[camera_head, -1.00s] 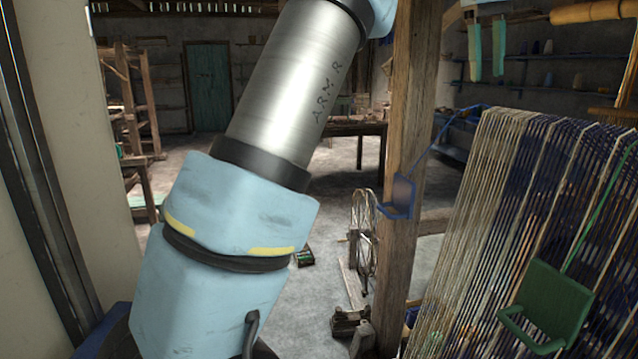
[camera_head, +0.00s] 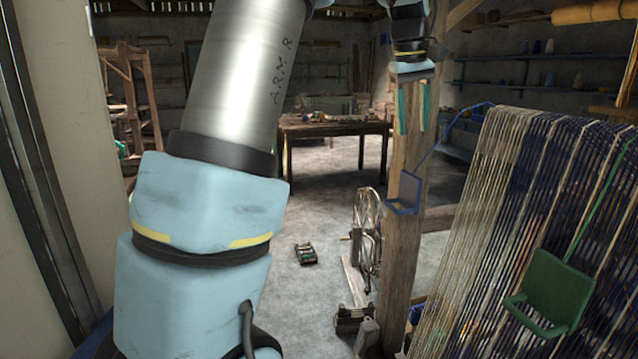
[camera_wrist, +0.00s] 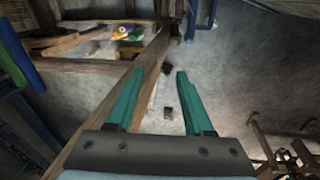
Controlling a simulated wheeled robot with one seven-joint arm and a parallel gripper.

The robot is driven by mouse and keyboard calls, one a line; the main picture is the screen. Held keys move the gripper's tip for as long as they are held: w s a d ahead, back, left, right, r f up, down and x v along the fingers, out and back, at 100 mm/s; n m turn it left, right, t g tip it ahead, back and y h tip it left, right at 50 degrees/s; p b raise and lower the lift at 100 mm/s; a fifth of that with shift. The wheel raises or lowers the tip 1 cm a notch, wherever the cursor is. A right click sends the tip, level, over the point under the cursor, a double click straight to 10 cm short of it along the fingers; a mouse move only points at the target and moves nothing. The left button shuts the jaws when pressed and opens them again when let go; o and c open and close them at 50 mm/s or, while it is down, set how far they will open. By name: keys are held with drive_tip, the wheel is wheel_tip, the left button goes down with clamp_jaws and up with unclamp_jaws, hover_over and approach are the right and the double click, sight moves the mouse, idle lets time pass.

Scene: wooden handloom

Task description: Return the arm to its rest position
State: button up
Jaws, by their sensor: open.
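My gripper (camera_head: 412,108) hangs in the upper part of the head view, in front of the wooden post, with its two teal fingers pointing down and apart. It holds nothing. In the wrist view my gripper (camera_wrist: 155,95) shows both teal fingers spread, with a wooden beam and the grey floor beyond them. My blue and silver arm rises through the left half of the head view and leaves it at the top. The arm's elbow is out of view.
The loom's hanging warp threads (camera_head: 500,200) fill the right side, with a green holder (camera_head: 553,290) in front. A blue holder (camera_head: 404,192) is by the wooden post (camera_head: 400,250). A spinning wheel (camera_head: 367,235) stands left of the post.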

drive_tip(key=a+f, duration=0.7)
drive_tip(key=a, duration=0.2)
drive_tip(key=s+a+f+m+y, duration=0.1)
drive_tip(key=s+a+f+m, duration=0.2)
drive_tip(key=s+a+f, duration=1.3)
drive_tip(key=shift+s+a+f, duration=0.2)
drive_tip(key=shift+a+f, duration=0.1)
drive_tip(key=shift+a, duration=0.35)
